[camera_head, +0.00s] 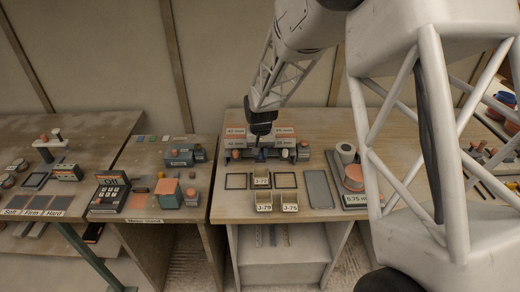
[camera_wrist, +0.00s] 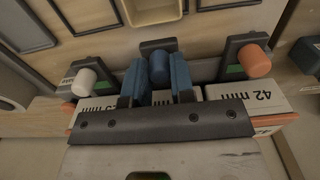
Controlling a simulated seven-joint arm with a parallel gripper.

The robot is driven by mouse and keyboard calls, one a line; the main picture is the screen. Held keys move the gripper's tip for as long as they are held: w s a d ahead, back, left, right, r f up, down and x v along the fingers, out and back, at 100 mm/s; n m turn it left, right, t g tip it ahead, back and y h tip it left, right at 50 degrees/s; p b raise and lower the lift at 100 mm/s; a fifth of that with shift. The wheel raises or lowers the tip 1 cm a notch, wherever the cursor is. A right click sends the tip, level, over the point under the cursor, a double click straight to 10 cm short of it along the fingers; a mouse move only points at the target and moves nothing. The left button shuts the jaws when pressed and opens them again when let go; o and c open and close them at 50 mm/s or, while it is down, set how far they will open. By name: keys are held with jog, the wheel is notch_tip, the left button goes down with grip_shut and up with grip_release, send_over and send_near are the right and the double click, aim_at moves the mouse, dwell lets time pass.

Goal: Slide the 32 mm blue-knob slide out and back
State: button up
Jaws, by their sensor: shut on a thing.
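The blue knob (camera_wrist: 159,68) stands on a dark grey bracket (camera_wrist: 158,46) at the front of the block of slides, in the middle of the wrist view. My gripper (camera_wrist: 157,80) is shut on this knob, with one blue finger on each side. The bracket is roughly in line with its two neighbours. In the head view my gripper (camera_head: 261,148) is at the middle of the labelled block (camera_head: 235,132), and the knob is small there.
An orange knob (camera_wrist: 256,60) and a white knob (camera_wrist: 84,82) flank my fingers closely. Square frames (camera_head: 236,181), label bins (camera_head: 262,180) and a grey flat plate (camera_head: 318,188) lie in front of the block. Some bare wood shows between them.

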jog(key=shift+s, duration=2)
jog(key=shift+w, duration=2.3)
jog(key=o, duration=0.7)
jog(key=shift+o, duration=0.2)
jog(key=shift+r, duration=0.15)
